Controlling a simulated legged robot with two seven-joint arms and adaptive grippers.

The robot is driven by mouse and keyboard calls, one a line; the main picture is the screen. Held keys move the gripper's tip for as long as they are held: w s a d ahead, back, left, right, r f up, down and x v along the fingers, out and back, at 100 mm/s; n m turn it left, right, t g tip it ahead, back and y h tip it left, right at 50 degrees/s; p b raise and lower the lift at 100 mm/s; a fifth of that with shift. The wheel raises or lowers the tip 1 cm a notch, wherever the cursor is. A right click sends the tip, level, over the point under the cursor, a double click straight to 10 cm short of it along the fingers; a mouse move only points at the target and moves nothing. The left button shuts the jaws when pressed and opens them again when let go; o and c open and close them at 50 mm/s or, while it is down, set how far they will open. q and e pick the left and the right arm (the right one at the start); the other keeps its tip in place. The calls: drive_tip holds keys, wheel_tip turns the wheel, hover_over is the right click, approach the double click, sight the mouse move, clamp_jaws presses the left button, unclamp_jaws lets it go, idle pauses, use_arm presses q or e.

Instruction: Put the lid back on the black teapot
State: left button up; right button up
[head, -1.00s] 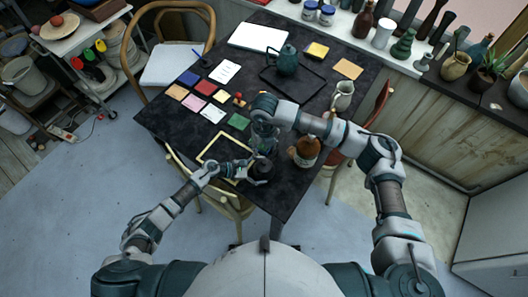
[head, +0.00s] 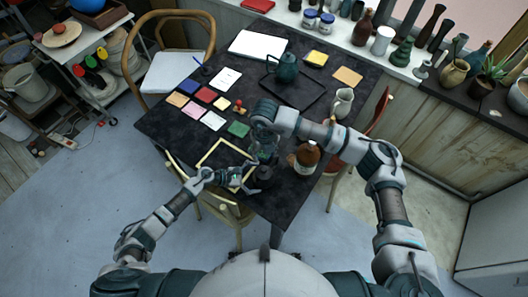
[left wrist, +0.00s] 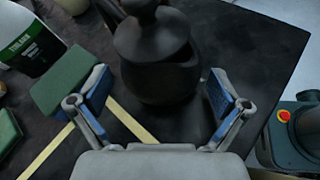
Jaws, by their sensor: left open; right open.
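A yellow frame (head: 212,152) lies left, partly under my left gripper. Coloured tiles (head: 238,129) lie beyond. A green teapot (head: 287,67) on a dark tray and a pale jug (head: 342,101) stand farther back.

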use_arm(q)
drive_tip(key=v, duration=1)
